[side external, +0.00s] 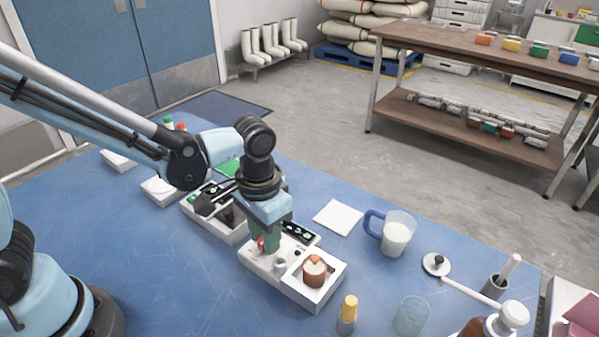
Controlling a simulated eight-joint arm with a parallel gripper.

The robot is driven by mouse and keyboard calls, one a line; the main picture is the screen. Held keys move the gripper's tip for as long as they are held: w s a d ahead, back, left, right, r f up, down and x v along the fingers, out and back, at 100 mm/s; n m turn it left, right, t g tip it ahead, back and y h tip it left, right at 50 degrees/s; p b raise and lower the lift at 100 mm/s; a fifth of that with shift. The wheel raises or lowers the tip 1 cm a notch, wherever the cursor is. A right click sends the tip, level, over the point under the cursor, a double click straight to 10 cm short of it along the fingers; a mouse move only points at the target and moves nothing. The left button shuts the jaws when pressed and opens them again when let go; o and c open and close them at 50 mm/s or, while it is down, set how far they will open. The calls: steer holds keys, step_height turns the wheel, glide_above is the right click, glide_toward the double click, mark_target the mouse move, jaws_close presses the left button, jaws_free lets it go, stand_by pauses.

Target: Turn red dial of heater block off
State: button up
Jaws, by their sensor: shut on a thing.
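The heater block (259,267) is a white unit on the blue table, at the middle of the side external view. A small red dial (261,243) shows at its left part, mostly hidden by my gripper. My gripper (264,249) points down over that end of the block, its green fingers shut on the red dial. The dial's exact angle cannot be made out. A black panel with green marks shows behind the fingers. A brown-orange vessel (314,272) sits in the block's right recess.
A similar white unit (228,236) stands just left of the block. A white pad (339,217) and a milk jug (398,236) are behind to the right. A yellow-capped bottle (348,312) and a clear glass (411,315) stand in front right.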

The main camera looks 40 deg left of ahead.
steer(key=o, duration=1.1)
steer(key=shift+c, duration=0.2)
step_height(320, 180, up, 12)
steer(key=shift+a, duration=0.1)
steer(key=s+a+f+n+t, duration=0.2)
steer(key=a+t, duration=0.5)
steer(key=a, duration=0.5)
steer(key=shift+s+a, duration=0.2)
steer(key=shift+a, duration=0.15)
